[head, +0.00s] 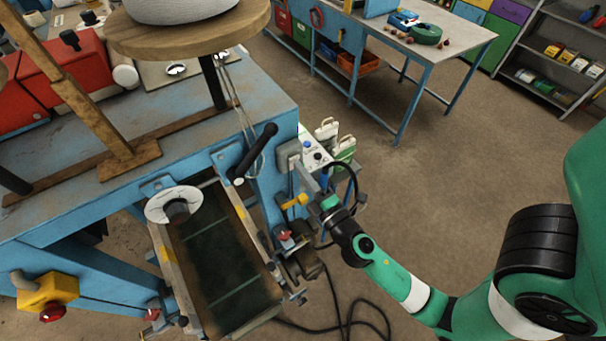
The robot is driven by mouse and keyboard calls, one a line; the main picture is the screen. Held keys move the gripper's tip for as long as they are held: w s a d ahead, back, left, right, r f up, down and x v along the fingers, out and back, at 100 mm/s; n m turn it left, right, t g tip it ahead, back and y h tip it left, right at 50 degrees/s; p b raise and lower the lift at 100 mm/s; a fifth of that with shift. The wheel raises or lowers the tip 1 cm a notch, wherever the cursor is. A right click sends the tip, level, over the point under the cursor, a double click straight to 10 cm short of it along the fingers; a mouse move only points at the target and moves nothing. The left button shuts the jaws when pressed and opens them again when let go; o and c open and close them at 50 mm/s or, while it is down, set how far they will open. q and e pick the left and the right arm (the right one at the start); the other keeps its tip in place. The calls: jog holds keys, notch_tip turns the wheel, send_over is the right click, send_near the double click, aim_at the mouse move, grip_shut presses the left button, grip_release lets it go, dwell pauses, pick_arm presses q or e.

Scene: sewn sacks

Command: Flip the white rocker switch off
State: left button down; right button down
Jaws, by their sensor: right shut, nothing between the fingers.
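A small light panel (312,161) stands at the right end of the blue machine. It carries a blue button, a dark knob and, at its far edge, a white rocker switch (327,129) with a green and white one (345,149) beside it. Both stand up from the panel; which way the white one is tipped is too small to tell. My left gripper is out of view.
A black-handled lever (256,152) rises left of the panel. A dark conveyor belt (220,260) slopes below, and a round wooden platform (188,30) overhangs the machine. Black cable lies on the floor. A blue workbench (440,52) stands behind; the floor between is clear.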

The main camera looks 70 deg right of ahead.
jog(key=shift+w+d, duration=0.2)
jog(key=shift+w, duration=0.1)
dwell(0.4)
jog(key=r+b+v, duration=0.3)
jog(key=b+v, duration=0.1)
jog(key=v, duration=0.9)
jog(key=shift+s+a, duration=0.2)
jog(key=shift+s, duration=0.2)
jog(key=shift+r, duration=0.2)
